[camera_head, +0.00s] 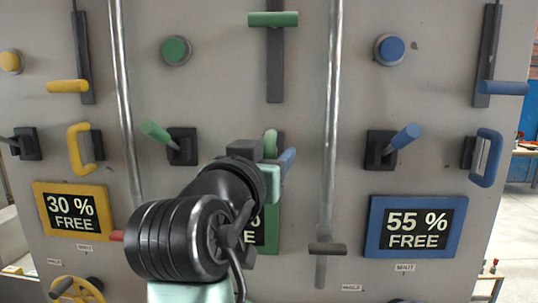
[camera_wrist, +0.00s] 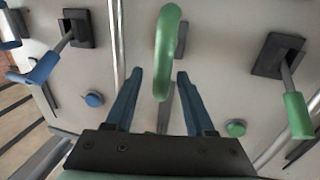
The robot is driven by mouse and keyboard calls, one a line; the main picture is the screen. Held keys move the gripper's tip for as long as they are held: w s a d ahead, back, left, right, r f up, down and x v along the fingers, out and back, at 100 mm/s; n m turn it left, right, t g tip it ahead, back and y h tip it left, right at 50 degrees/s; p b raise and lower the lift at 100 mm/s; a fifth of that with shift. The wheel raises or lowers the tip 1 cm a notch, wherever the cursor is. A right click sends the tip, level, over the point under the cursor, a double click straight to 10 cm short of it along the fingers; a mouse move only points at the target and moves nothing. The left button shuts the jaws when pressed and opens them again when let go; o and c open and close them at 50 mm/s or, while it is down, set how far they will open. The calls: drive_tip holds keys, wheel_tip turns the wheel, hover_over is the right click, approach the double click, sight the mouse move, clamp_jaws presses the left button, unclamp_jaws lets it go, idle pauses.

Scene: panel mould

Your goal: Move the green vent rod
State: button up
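Several green controls are on the panel, and no label shows which is the vent rod. In the head view, a green bar handle (camera_head: 273,19) sits on a dark vertical track, and a green-tipped lever (camera_head: 157,132) sticks out at centre left. A green loop handle (camera_head: 270,143) is partly hidden behind my arm. In the wrist view, the loop handle (camera_wrist: 167,45) stands near and between the tips of my gripper (camera_wrist: 160,76). The blue fingers are apart, with nothing clamped. The green lever (camera_wrist: 298,115) is well right of the fingers there.
A blue lever (camera_head: 405,137) and blue loop handle (camera_head: 487,157) are at right; a yellow loop handle (camera_head: 79,148) is at left. Vertical metal pipes (camera_head: 331,110) cross the panel. A green button (camera_head: 175,50) and blue-framed "55 % FREE" sign (camera_head: 376,232) also show.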

drive_tip(key=s+a+b, duration=0.2)
drive_tip(key=s+b, duration=0.3)
drive_tip(key=s, duration=0.7)
drive_tip(key=shift+s+a, duration=0.3)
drive_tip(key=shift+s, duration=0.1)
drive_tip(key=s+d+r+n+t+y+b, duration=0.2)
drive_tip(key=s+d+r+t, duration=0.3)
drive_tip(key=t, duration=0.4)
drive_tip(key=shift+s+d+r+t+y, duration=0.35)
drive_tip(key=shift+s+d+y, duration=0.35)
drive_tip(key=shift+s, duration=0.45)
drive_tip(key=shift+a+f, duration=0.1)
drive_tip(key=shift+f, duration=0.1)
